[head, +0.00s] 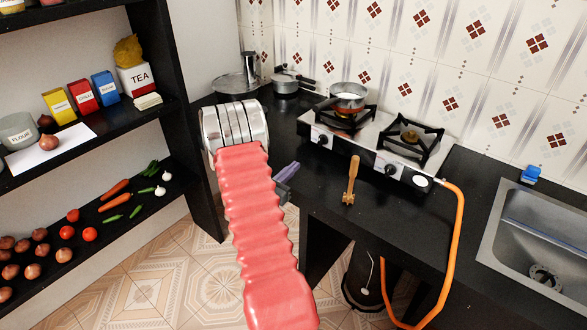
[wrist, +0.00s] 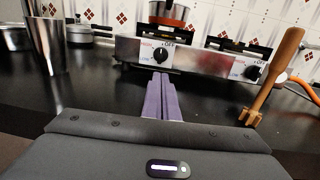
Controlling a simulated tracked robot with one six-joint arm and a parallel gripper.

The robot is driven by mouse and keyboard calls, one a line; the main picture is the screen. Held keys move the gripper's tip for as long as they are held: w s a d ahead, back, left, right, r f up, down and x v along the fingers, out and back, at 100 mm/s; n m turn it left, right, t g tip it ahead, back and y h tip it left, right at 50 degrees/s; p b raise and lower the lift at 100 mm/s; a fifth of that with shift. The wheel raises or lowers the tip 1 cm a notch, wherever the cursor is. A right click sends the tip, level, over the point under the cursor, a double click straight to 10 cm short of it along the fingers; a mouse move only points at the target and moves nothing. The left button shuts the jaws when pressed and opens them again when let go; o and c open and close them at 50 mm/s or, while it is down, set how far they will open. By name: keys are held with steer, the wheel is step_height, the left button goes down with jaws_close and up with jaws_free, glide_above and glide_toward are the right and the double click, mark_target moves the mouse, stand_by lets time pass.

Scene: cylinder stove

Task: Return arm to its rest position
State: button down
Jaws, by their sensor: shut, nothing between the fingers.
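My gripper (head: 290,168) shows its purple fingers beyond my pink arm, over the counter in front of the stove. In the wrist view its two fingers (wrist: 163,88) lie together, shut and empty. They point toward the stove's left knob (wrist: 160,54) and appear apart from it. The two-burner stove (head: 372,143) stands on the black counter (head: 325,190). A pan (head: 348,97) sits on its left burner; the right burner (head: 410,135) is bare. My arm hides part of the counter and gripper in the head view.
A wooden tool (head: 351,181) stands upright before the stove, right of my fingers. Pots (head: 287,82) and a metal cup (wrist: 47,45) are at left. An orange hose (head: 460,225) hangs right, near the sink (head: 540,235). Stocked shelves (head: 70,150) stand far left.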

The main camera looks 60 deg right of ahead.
stand_by(0.4)
steer(key=s+a+r+m+g+y, duration=0.3)
steer(key=a+r+m+y, duration=0.3)
steer(key=a+r+m, duration=0.65)
steer(key=s+a+r+m+t+y, duration=0.1)
steer(key=a+r+t+y, duration=0.2)
steer(key=a, duration=1.1)
steer(key=s+a+r+m+t+y, duration=0.1)
steer(key=a+y, duration=0.4)
steer(key=a, duration=1)
steer(key=s+a+r+m+t+y, duration=0.1)
steer(key=a+r+t+y, duration=0.3)
steer(key=a, duration=1.1)
steer(key=shift+r+m+t, duration=0.4)
steer(key=shift+m+t, duration=0.35)
steer(key=shift+t, duration=0.35)
steer(key=c, duration=2.5)
jaws_free()
steer(key=shift+a, duration=0.1)
steer(key=o, duration=0.7)
steer(key=shift+c, duration=0.2)
